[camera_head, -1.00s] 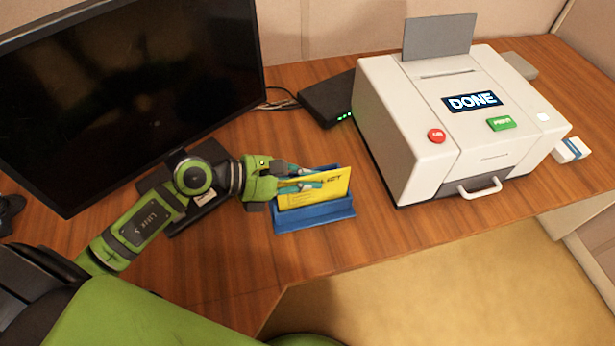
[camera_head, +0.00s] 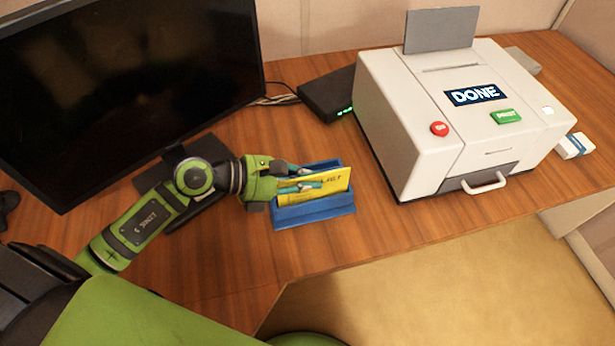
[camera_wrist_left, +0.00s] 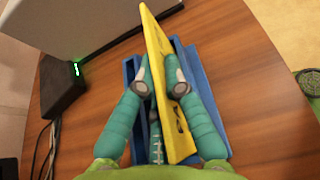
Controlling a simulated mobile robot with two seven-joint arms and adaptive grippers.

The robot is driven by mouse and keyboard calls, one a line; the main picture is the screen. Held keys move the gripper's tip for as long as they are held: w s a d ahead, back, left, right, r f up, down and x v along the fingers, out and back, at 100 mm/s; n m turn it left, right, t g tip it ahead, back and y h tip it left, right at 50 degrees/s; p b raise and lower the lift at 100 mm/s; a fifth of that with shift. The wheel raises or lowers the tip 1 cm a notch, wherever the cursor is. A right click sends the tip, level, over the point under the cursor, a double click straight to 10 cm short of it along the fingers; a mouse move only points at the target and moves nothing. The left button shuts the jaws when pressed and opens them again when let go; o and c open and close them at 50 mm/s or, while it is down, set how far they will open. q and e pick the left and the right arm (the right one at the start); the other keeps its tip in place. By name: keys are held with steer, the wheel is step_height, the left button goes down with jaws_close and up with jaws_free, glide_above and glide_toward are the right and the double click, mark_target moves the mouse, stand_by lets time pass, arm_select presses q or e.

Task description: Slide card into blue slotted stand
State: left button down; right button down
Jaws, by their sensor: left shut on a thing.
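The yellow card (camera_head: 330,182) stands upright, its lower edge down within the blue slotted stand (camera_head: 318,211) on the desk. My left gripper (camera_head: 310,186) comes in from the left and is shut on the card. In the left wrist view the card (camera_wrist_left: 160,50) passes between the two teal fingers (camera_wrist_left: 160,88), and the stand (camera_wrist_left: 213,110) lies beneath on both sides of it. Whether the card touches the bottom of the slot is hidden. My right gripper is not in view.
A white printer (camera_head: 420,110) reading DONE stands to the right of the stand. A black router box (camera_head: 325,97) lies behind, and a large monitor (camera_head: 120,90) stands at the left. The desk in front of the stand (camera_head: 240,265) is clear.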

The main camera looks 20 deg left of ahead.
arm_select(q)
steer(key=shift+f, duration=0.25)
stand_by(0.4)
steer(key=c, duration=1.3)
jaws_free()
steer(key=shift+o, duration=0.2)
steer(key=o, duration=0.4)
step_height(320, 180, up, 7)
steer(key=p, duration=0.5)
steer(key=shift+p, duration=0.35)
